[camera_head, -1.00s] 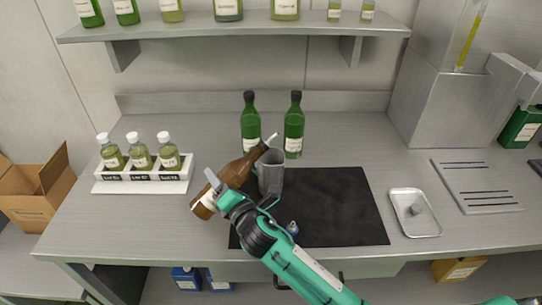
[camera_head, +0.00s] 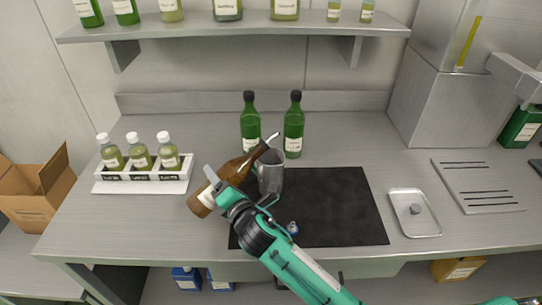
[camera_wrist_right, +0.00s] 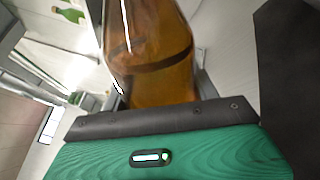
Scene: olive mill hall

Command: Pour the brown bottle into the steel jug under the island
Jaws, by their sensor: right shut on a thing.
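The brown bottle (camera_head: 238,169) is tilted in the head view, with its base low at the left and its neck up at the right, by the mouth of the steel jug (camera_head: 270,178). My right gripper (camera_head: 220,182) is shut on the bottle's body. In the right wrist view the brown glass (camera_wrist_right: 152,55) fills the space between the fingers, and some liquid shows inside. The jug stands upright on the black mat's left part. I cannot tell whether liquid is flowing. My left gripper does not show.
The black mat (camera_head: 335,205) lies on the steel counter. Two green bottles (camera_head: 250,125) stand behind the jug. A white rack (camera_head: 142,184) with sample bottles is at the left. A small metal tray (camera_head: 415,212) is at the right. A shelf (camera_head: 235,32) hangs above.

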